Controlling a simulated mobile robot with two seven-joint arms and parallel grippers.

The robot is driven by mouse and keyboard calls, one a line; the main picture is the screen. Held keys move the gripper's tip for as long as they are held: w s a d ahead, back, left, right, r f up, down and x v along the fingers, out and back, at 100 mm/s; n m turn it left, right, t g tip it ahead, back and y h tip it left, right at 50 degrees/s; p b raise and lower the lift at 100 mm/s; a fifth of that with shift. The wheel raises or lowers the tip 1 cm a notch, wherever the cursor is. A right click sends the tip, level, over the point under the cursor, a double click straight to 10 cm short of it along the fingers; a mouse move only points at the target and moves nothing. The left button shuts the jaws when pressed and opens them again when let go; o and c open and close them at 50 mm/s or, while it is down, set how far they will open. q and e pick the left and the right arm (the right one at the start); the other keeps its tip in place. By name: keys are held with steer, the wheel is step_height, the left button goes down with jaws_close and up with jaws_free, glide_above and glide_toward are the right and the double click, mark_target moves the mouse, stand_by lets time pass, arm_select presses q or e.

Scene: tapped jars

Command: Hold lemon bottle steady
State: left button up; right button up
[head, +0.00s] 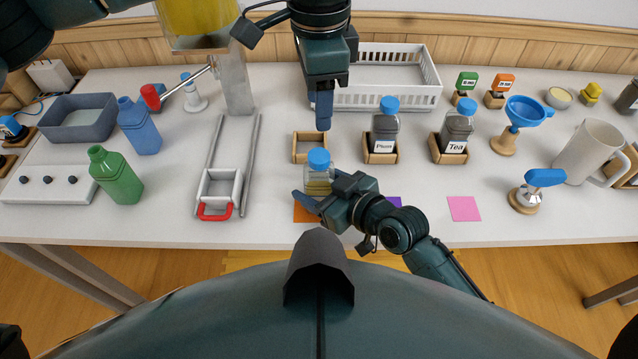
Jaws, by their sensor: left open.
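The lemon bottle (318,187), a small clear jar with a blue cap and pale yellow contents, stands upright near the table's front, over or just behind an orange square (302,214). My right gripper (322,190) comes from the lower right, with one finger across the front of the bottle and the other behind it; it appears shut on the bottle's body. My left gripper (322,112) points down from the top, above and behind the bottle, apart from it. It is open and empty, with its fingers seen nearly edge-on.
An empty wooden holder (309,159) is just behind the bottle. Two labelled jars (384,138) (457,130) stand in holders to the right. A white basket (400,97) is at the back. A railed slide with a red handle (215,211) lies left. Table around the pink square (464,208) is clear.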

mark_target(319, 155)
arm_select(q)
step_height(319, 155, down, 2)
steer(key=n, duration=1.5)
steer(key=shift+n, duration=0.4)
step_height(319, 155, down, 8)
steer(key=shift+f, duration=0.35)
steer(key=n, duration=1.1)
steer(key=shift+r, duration=0.1)
